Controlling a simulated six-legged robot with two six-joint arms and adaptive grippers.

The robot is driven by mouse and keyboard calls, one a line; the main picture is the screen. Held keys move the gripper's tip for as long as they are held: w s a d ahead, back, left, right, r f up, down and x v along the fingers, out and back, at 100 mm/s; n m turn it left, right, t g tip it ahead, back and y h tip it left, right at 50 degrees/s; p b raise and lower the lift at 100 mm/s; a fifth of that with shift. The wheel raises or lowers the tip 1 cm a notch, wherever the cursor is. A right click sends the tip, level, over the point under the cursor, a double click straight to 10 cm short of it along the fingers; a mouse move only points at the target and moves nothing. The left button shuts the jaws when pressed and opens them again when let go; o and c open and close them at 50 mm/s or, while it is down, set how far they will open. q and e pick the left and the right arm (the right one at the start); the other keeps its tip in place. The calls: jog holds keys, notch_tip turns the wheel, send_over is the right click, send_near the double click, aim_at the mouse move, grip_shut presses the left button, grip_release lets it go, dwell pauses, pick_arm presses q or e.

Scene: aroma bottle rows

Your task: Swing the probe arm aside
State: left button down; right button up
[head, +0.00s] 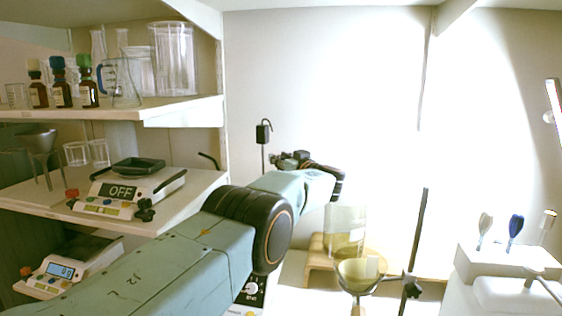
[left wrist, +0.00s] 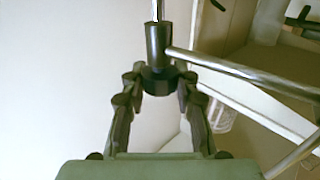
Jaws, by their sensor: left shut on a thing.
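In the left wrist view the probe arm shows as a metal rod (left wrist: 245,72) running right from a black upright hub (left wrist: 158,45). A thin metal post rises from the top of the hub. My left gripper (left wrist: 159,82) is shut around the lower part of this hub, one finger on each side. In the head view my left gripper (head: 288,158) is small and partly hidden behind my arm, close to the back wall. A black hooked fitting on a thin rod (head: 264,133) stands just left of it. My right gripper is not in view.
Shelves at the left hold brown bottles (head: 60,85), glassware and a balance (head: 128,190). A glass vessel (head: 345,230) on a wooden stand (head: 318,262), a ringed bowl (head: 360,273) and a dark stand rod (head: 420,235) are right of my arm. A white block (head: 490,265) stands far right.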

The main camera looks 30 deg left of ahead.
pick_arm(q)
jog(key=shift+r, duration=0.3)
jog(key=c, duration=1.1)
grip_release()
jog(key=shift+s+d, duration=0.1)
jog(key=shift+d, duration=0.05)
jog(key=shift+o, duration=0.6)
jog(key=shift+f, duration=0.1)
jog(key=shift+f, duration=0.15)
jog(key=v, duration=1.2)
jog(key=shift+c, duration=0.3)
